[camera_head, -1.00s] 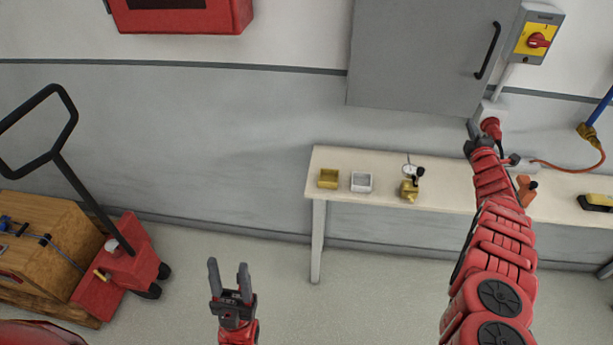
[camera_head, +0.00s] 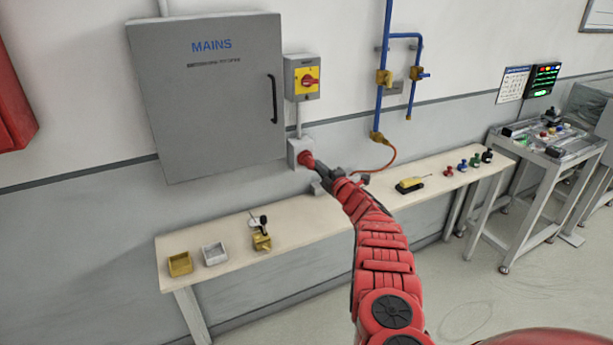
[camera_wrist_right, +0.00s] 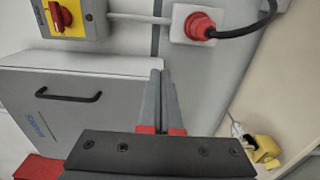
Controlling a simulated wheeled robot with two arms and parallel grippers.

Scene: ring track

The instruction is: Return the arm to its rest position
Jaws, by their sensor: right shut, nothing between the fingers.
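My right arm rises from the bottom of the head view toward the wall. My right gripper (camera_head: 325,172) is beside the red plug (camera_head: 305,159) in the wall socket box, below the yellow-and-red switch. In the right wrist view my right gripper (camera_wrist_right: 163,95) shows its two fingers together with nothing between them. There the red plug (camera_wrist_right: 199,26) sits in its socket with a dark cable, apart from the fingertips. My left gripper is in neither current view.
The bench (camera_head: 290,233) runs under my right arm, with a yellow bin (camera_head: 180,264), a white bin (camera_head: 215,254) and a dial gauge (camera_head: 261,238). The grey MAINS cabinet (camera_head: 208,110) and the rotary switch (camera_head: 303,78) are on the wall. A metal stand (camera_head: 535,155) is at right.

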